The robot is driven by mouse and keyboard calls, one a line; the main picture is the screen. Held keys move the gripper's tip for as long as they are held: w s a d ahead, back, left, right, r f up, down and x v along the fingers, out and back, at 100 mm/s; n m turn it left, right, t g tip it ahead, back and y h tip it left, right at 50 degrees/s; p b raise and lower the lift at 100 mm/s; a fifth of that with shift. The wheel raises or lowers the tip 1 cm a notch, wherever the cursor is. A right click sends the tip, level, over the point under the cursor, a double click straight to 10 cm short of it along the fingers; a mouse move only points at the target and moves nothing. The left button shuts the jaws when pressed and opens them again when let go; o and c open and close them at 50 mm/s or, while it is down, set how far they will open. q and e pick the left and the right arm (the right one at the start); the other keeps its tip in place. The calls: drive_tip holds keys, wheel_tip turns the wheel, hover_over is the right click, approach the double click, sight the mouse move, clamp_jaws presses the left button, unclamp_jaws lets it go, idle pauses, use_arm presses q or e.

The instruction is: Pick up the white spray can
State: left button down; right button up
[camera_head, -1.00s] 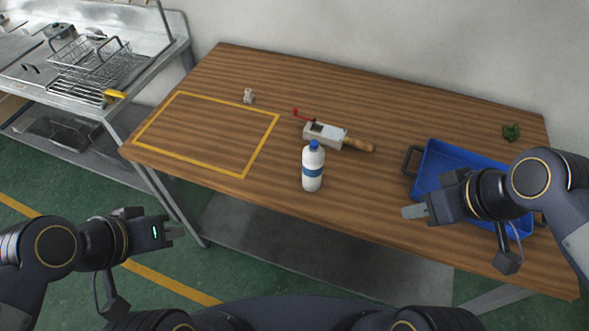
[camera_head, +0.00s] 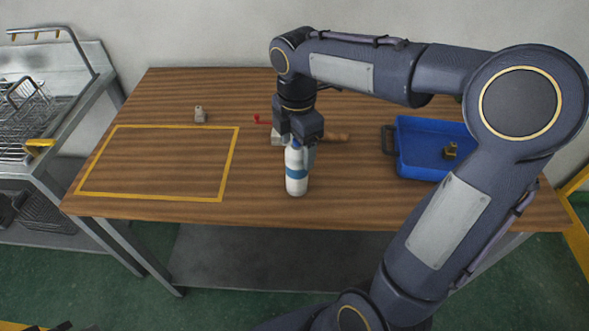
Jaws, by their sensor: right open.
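The white spray can (camera_head: 296,183) with a blue band stands upright on the wooden table, near its front edge. My right gripper (camera_head: 299,150) points down over the can from above. Its jaws are open and at the can's top, with a finger at the right side of the neck. The cap is mostly hidden by the gripper. I cannot tell whether the fingers touch the can. My left gripper is not in view.
A grey metal tool with a red crank (camera_head: 257,119) and wooden handle (camera_head: 337,137) lies just behind the can. A blue tray (camera_head: 420,170) holding a small brassy part (camera_head: 450,150) is to the right. A small pale part (camera_head: 199,114) stands behind the empty yellow-outlined area (camera_head: 170,128).

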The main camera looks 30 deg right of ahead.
wheel_tip(320, 180, down, 2)
drive_tip(key=shift+f, duration=0.25)
drive_tip(key=c, duration=1.4)
drive_tip(key=shift+r, duration=0.1)
drive_tip(key=shift+c, duration=0.2)
